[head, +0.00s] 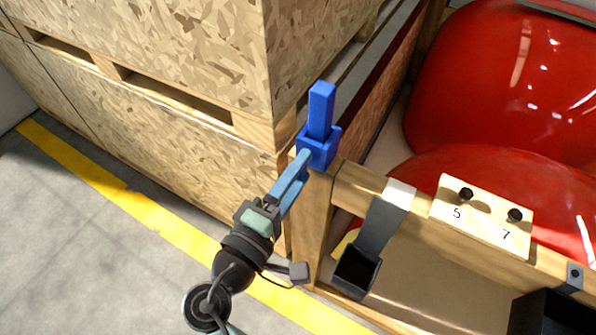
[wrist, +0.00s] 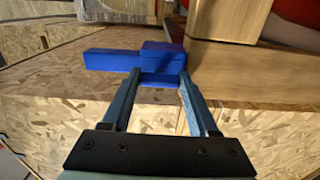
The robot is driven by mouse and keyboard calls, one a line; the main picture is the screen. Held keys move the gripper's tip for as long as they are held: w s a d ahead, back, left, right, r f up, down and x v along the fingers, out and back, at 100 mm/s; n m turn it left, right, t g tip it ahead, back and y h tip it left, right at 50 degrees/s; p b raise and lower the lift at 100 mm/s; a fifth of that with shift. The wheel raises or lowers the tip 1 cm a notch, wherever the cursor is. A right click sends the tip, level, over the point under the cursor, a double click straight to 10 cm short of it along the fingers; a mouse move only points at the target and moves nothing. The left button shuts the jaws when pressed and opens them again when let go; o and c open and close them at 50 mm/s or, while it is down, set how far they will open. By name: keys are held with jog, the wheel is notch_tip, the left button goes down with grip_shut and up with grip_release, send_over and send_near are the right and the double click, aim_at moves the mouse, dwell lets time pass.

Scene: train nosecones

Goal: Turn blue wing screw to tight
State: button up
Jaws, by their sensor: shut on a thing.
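The blue wing screw (head: 320,108) stands at the end of the wooden frame in the head view, with one long wing pointing up. In the wrist view, the blue wing screw (wrist: 112,61) shows a long bar to the left and a thicker block in the middle. My gripper (head: 303,160) reaches it from the lower left. In the wrist view, my gripper (wrist: 159,78) has its two blue-grey fingers on either side of the lower blue part, shut on it. The fingers hide part of the screw's lower section.
A large chipboard crate (head: 160,50) stands close behind and left of the screw. The wooden frame (head: 345,176) runs right, carrying a grey metal holder (head: 377,228) and a block marked 5 and 7 (head: 485,210). Red nosecones (head: 500,80) lie beyond. Open floor (head: 80,240) is at left.

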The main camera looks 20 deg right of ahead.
jog(key=o, duration=1.4)
jog(key=v, duration=1.3)
jog(key=shift+b, duration=0.3)
jog(key=w+a+r+m+t+y, duration=0.1)
jog(key=w+r+m+t+y, duration=0.25)
jog(key=w+r, duration=0.45)
jog(key=w+r+m+t+y, duration=0.2)
jog(key=w+r+t+y, duration=0.3)
jog(key=r, duration=0.6)
jog(key=s+a+r+m+t+y, duration=0.1)
jog(key=s+r+t+y, duration=0.3)
jog(key=r, duration=1)
jog(key=s+r+m+t+y, duration=0.15)
jog(key=s+r+t, duration=0.35)
jog(key=r, duration=0.9)
jog(key=shift+n+g, duration=0.3)
jog(key=shift+g, duration=0.25)
jog(key=r+p, duration=0.6)
jog(key=p, duration=0.1)
jog(key=r+p, duration=0.6)
jog(key=p, duration=0.1)
jog(key=shift+w+a+r, duration=0.1)
jog(key=shift+a+r, duration=0.1)
jog(key=shift+r, duration=0.1)
